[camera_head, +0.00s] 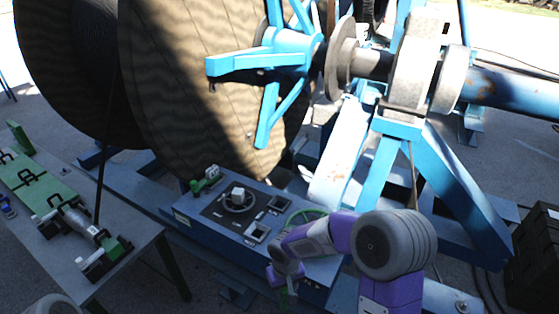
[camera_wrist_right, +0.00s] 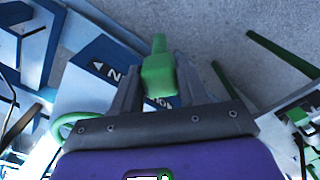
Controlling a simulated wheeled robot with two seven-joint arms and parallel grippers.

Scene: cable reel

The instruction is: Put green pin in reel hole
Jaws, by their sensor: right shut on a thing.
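The right gripper (camera_head: 286,284) is low in the middle of the head view, in front of the blue control box. In the right wrist view its jaws (camera_wrist_right: 158,85) are shut on the green pin (camera_wrist_right: 159,70), which points away from the gripper. In the head view only a small green bit of the pin (camera_head: 289,293) shows below the jaws. The big cable reel (camera_head: 190,80) stands behind the box, apart from the pin. I cannot make out the reel hole. My left gripper is not in view.
The blue control box (camera_head: 190,217) carries a dark panel and a green ring (camera_head: 305,215) near my right arm. A grey table (camera_head: 140,233) with green fixtures stands at left. Blue stand legs (camera_head: 465,190) rise at right, near a dark crate (camera_head: 532,262).

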